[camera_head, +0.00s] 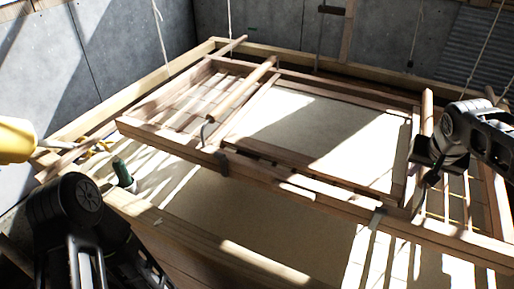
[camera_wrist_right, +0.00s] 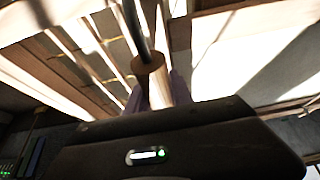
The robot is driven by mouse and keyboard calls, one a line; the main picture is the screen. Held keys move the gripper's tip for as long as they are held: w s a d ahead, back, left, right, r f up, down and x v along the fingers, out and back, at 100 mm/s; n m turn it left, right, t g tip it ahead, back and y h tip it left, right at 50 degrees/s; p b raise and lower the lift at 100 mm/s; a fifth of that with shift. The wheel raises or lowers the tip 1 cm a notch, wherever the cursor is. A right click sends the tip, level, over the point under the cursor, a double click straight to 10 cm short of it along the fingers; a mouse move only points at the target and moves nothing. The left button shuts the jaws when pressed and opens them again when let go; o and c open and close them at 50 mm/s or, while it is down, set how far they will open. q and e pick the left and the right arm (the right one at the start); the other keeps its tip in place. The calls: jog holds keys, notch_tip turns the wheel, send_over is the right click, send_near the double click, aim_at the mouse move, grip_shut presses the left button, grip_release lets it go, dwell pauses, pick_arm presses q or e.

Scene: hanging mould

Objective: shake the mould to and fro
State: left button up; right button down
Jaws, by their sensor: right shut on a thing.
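The mould (camera_head: 170,139) is a wooden frame with slats and pale panels, hanging level over a wooden vat. Round wooden bars lie across it. My right gripper (camera_head: 425,188) is at the mould's right side, by the round right bar (camera_head: 427,112). In the right wrist view the round wooden bar end (camera_wrist_right: 152,80) stands between the fingers, and the gripper is shut on it. The fingers are mostly hidden by the dark gripper body. My left arm shows dark at the lower left, apart from the mould; its fingertips cannot be made out.
The vat's rim (camera_head: 85,122) surrounds the mould. Ropes (camera_head: 160,35) hang from above. A green-handled tool (camera_head: 122,173) is at the vat's left edge, and a yellow object (camera_head: 15,140) is at the far left. Grey walls stand behind.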

jog(key=w, duration=0.1)
jog(key=w+d+p, duration=0.1)
jog(key=w, duration=0.1)
jog(key=shift+w+d, duration=0.1)
jog(key=shift+d, duration=0.25)
jog(key=shift+w+d, duration=0.15)
jog(key=shift+w, duration=0.05)
